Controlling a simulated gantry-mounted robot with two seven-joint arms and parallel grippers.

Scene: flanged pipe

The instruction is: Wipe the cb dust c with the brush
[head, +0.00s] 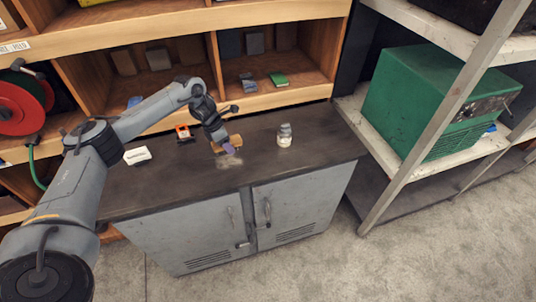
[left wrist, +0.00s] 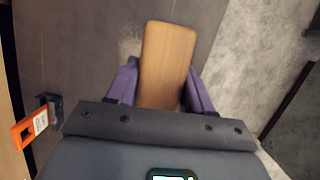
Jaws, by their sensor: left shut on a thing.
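The brush (head: 234,140) shows as a tan wooden block in my left gripper (head: 228,149), over the dark cabinet top. In the left wrist view the brush (left wrist: 168,58) lies between the two purple fingers of my left gripper (left wrist: 161,88), which is shut on it. Its bristles are hidden under the block. A pale dusty patch (head: 229,162) lies on the cabinet top just in front of the brush. A faint pale patch (left wrist: 130,46) also shows beside the brush in the left wrist view. Whether the bristles touch the surface cannot be told. My right gripper is not in view.
On the cabinet top (head: 320,150) are a white block (head: 137,155), an orange-and-black tool (head: 183,132) and a small jar (head: 285,135). Wooden shelves stand behind. A metal rack with a green machine (head: 420,100) is at right. The top's front right is clear.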

